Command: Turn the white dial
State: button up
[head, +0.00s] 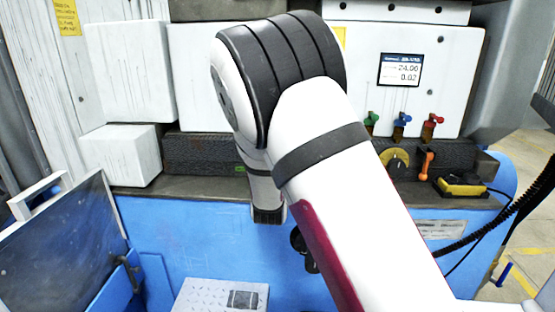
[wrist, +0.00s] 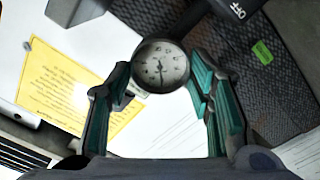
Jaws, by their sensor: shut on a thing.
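The white dial (wrist: 161,64) is a round face with dark marks, numbers and a needle, set in a dark rim. It shows in the upper middle of the wrist view. My gripper (wrist: 160,74) has one teal-padded finger on each side of the dial and is shut on it. The lower edge of the dial sits between the fingers. In the head view my arm covers the dial and the gripper.
A yellow sheet (wrist: 75,90) lies left of the dial. A dark part marked OFF (wrist: 232,14) is close at the upper right. In the head view, coloured levers (head: 401,127), a screen (head: 400,70) and a yellow device (head: 462,187) are right of my arm.

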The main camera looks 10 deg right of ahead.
jog(key=o, duration=1.2)
jog(key=shift+c, duration=0.2)
jog(key=v, duration=1.2)
jog(key=shift+r, duration=0.1)
